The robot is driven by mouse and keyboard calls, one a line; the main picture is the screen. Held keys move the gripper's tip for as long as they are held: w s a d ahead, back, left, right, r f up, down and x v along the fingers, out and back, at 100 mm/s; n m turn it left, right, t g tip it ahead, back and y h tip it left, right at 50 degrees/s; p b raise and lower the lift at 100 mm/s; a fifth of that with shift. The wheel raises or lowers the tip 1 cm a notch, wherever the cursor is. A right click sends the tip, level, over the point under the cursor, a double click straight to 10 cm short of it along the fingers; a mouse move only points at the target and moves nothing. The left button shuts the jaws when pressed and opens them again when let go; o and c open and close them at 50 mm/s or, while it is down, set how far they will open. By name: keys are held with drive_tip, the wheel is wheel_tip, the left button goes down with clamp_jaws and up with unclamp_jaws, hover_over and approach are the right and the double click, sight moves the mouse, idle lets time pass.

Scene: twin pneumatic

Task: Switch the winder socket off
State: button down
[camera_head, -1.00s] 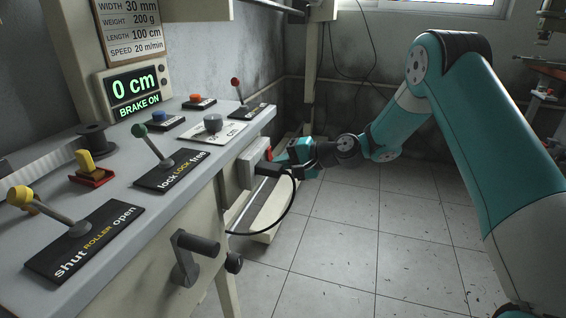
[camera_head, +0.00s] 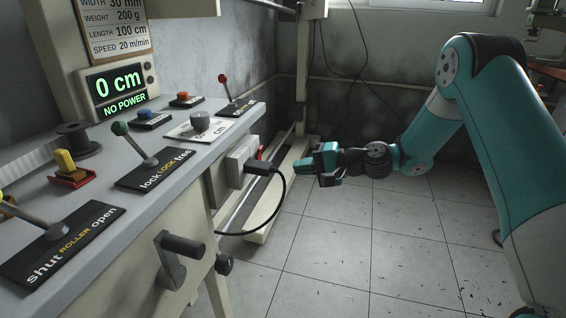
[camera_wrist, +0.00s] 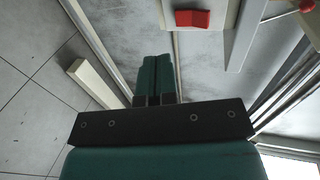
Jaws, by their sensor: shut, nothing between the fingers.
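The winder socket (camera_head: 238,157) is a pale box on the side of the bench, with a black plug (camera_head: 262,168) and cable in its front. Its red rocker switch (camera_head: 260,152) shows as a thin red edge in the head view. The red switch (camera_wrist: 192,18) also shows near the top of the wrist view, one end looking raised. The bench display (camera_head: 119,93) reads "0 cm" and "NO POWER". My gripper (camera_head: 299,166) is shut and empty, to the right of the socket and apart from it. Its closed green fingers (camera_wrist: 156,75) point toward the wall in the wrist view.
The bench top carries a roller lever (camera_head: 42,220), a lock lever (camera_head: 138,146), a grey knob (camera_head: 200,121) and a red-knobbed lever (camera_head: 225,90). A dark crank (camera_head: 178,255) juts from the bench front.

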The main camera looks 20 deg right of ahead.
drive_tip(key=s+d, duration=0.2)
drive_tip(key=d, duration=0.2)
drive_tip(key=shift+s+d, duration=0.2)
drive_tip(key=shift+s, duration=0.2)
drive_tip(key=s+a+r+n+g+h, duration=0.3)
drive_tip(key=s+a+r+n+g, duration=0.4)
drive_tip(key=s+a, duration=0.45)
drive_tip(key=s+d+r+n+g+h, duration=0.1)
drive_tip(key=s+r+n+h, duration=0.15)
drive_tip(key=s, duration=0.85)
drive_tip(key=s+r+n+h, duration=0.2)
drive_tip(key=s+n+h, duration=0.15)
drive_tip(key=s, duration=0.65)
wheel_tip(320, 180, up, 22)
drive_tip(key=p, duration=2.2)
drive_tip(key=shift+f, duration=0.25)
